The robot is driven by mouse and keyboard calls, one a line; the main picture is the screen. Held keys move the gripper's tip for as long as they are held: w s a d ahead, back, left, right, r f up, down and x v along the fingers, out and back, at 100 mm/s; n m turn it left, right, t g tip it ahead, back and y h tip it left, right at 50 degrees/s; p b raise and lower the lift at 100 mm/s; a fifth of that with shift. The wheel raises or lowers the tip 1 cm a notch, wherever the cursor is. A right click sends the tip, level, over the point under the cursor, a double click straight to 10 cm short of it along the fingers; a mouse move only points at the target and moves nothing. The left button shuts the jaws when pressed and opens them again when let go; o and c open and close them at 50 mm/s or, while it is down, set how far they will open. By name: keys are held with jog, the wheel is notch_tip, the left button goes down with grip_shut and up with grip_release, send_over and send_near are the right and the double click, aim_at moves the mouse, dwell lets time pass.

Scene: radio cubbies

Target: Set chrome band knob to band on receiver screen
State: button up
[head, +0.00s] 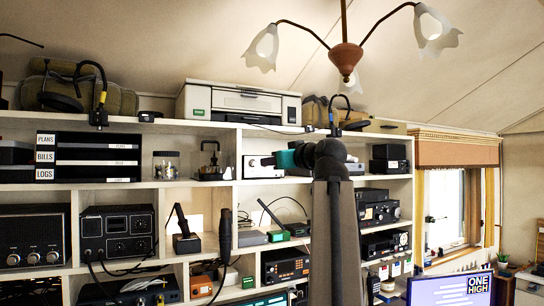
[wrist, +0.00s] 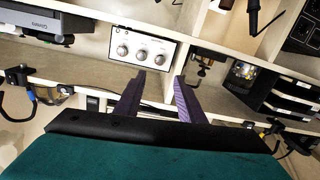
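A white-fronted unit with three round silvery knobs (wrist: 142,48) sits in a shelf cubby. It fills the top middle of the wrist view, which looks upside down. In the head view the same white unit (head: 259,167) is partly hidden behind my gripper. My gripper (wrist: 161,76) is open and empty, its two dark fingers apart and pointing toward the unit. No finger appears to touch a knob. In the head view my teal gripper body (head: 288,158) is just right of the unit. I cannot read which knob is the band knob or where its pointer sits.
A monitor (head: 449,290) at bottom right reads "ONE HIGH". A second screen (head: 264,302) with text lines is partly cut off below. Shelf boards and dividers frame the cubby closely.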

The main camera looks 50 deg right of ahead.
jog(key=shift+p+v, duration=0.6)
jog(key=shift+v, duration=0.35)
